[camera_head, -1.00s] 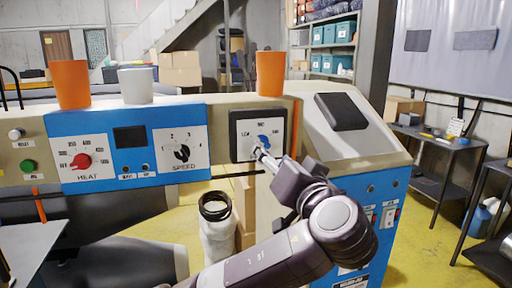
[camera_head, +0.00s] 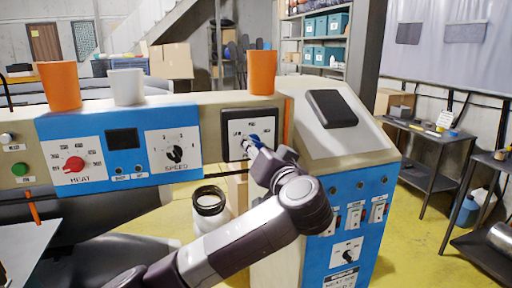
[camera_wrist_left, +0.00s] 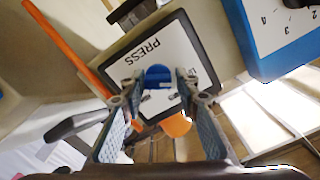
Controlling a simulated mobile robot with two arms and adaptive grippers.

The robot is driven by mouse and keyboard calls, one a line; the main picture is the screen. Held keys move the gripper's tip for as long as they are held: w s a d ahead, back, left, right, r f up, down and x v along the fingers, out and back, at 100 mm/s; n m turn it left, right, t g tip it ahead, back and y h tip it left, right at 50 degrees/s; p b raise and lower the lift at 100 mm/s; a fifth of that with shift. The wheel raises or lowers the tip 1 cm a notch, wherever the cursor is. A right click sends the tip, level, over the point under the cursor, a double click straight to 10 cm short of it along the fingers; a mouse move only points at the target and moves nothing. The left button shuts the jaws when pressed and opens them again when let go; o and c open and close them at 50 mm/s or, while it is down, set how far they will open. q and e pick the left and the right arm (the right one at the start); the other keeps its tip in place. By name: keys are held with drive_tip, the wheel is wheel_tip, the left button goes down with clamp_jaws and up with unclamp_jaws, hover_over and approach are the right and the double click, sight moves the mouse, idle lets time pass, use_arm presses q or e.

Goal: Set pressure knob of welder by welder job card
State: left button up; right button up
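The pressure knob (camera_head: 252,140) is blue and sits on a white dial plate in a dark frame (camera_head: 208,130) on the welder (camera_head: 95,110). In the left wrist view the knob (camera_wrist_left: 158,77) shows close up, with "PRESS" printed beside it. My left gripper (camera_head: 250,146) is at the dial; its two fingers (camera_wrist_left: 158,88) stand apart on either side of the knob, with small gaps visible. The gripper partly covers the dial in the head view, and the knob's setting cannot be read. My right gripper is not in view. I cannot make out a job card.
The red heat knob (camera_head: 74,163) and black speed knob (camera_head: 175,154) are to the left. Orange cups (camera_head: 58,86) and a white cup (camera_head: 127,87) stand on top. A white canister (camera_head: 209,207) is below. A side table (camera_head: 430,135) is at the right.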

use_arm(q)
drive_tip(key=c, duration=0.5)
